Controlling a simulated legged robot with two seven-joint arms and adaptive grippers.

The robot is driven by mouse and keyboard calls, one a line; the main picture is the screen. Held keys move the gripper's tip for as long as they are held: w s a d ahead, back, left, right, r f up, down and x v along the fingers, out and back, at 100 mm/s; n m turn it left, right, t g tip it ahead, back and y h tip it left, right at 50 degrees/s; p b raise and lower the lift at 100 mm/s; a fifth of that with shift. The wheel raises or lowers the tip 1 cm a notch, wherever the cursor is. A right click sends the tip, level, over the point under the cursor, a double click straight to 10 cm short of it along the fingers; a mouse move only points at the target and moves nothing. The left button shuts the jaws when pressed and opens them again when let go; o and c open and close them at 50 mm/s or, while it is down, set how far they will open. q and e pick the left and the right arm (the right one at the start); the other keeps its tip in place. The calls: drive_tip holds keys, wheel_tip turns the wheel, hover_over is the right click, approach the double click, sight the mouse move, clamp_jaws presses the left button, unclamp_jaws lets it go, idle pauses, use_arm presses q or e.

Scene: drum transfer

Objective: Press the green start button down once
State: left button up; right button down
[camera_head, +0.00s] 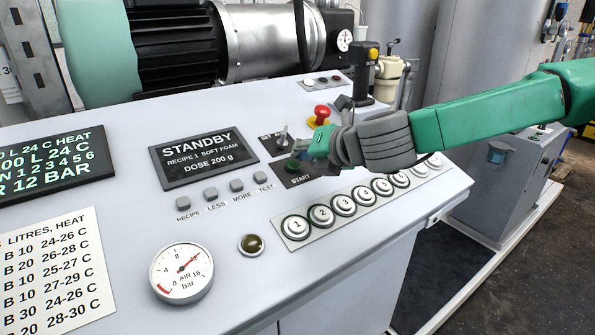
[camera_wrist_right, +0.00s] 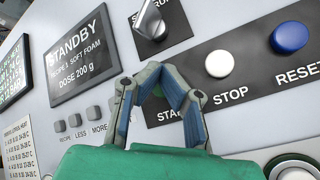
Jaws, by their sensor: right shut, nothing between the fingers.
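The green start button (camera_head: 292,165) sits on a dark plate marked START on the sloped panel. In the head view it shows just below and left of my right gripper's fingertips. My right gripper (camera_head: 304,149) is shut and empty, coming in from the right over the plate. In the right wrist view the shut fingers (camera_wrist_right: 154,72) cover most of the START label and the button. I cannot tell whether the fingertips touch the button. The display (camera_head: 205,158) reads STANDBY, recipe 1 soft foam, dose 200 g. My left gripper is not in view.
A selector switch (camera_head: 283,137) stands just behind the START plate. A red mushroom button (camera_head: 322,114) is farther back. White STOP (camera_wrist_right: 219,64) and blue RESET (camera_wrist_right: 290,37) buttons lie to the right in the wrist view. Numbered buttons (camera_head: 343,205) line the panel's front; a gauge (camera_head: 182,271) is at front left.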

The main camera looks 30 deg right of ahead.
drive_tip(key=shift+a+r, duration=0.15)
drive_tip(key=shift+a, duration=0.75)
drive_tip(key=shift+d, duration=0.75)
drive_tip(key=shift+a, duration=0.6)
drive_tip(key=shift+d+f+b, duration=0.45)
drive_tip(key=shift+w+d, duration=0.1)
drive_tip(key=shift+d, duration=0.15)
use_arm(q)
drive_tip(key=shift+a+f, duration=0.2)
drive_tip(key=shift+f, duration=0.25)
use_arm(e)
drive_tip(key=shift+a, duration=0.15)
